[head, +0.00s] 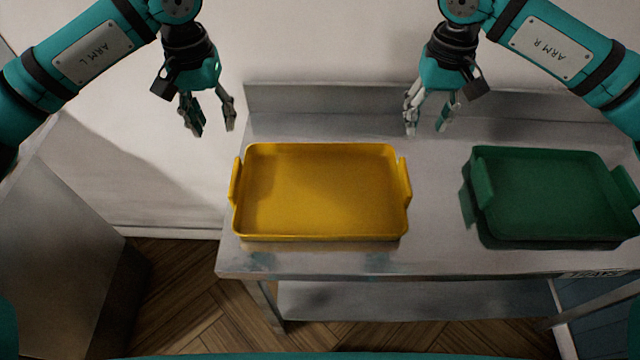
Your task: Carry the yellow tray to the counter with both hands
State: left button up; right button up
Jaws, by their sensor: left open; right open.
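The yellow tray (320,236) sits flat on a steel table (330,262), near the table's left end. It is empty, with an upright handle on its left side and another on its right side. My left gripper (213,130) is open and empty, above and behind the tray's left handle in the picture. My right gripper (427,130) is open and empty, above and behind the tray's right handle. Neither gripper touches the tray. I cannot tell which surface is the counter.
A green tray (555,240) with side handles sits on the same table to the right, with a gap between the trays. The table has a raised back edge (340,97) against the wall. A grey metal unit (60,215) stands at the left, with wooden floor (185,280) between.

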aim_at(234, 175)
pick_arm(q)
jog(key=f, duration=1.7)
jog(key=shift+w+f, duration=0.25)
jog(key=shift+f, duration=0.05)
pick_arm(e)
jog(key=f, duration=1.7)
jog(key=shift+w+f, duration=0.25)
jog(key=shift+f, duration=0.05)
pick_arm(q)
grip_shut()
pick_arm(e)
grip_shut()
jog(key=shift+r, duration=0.1)
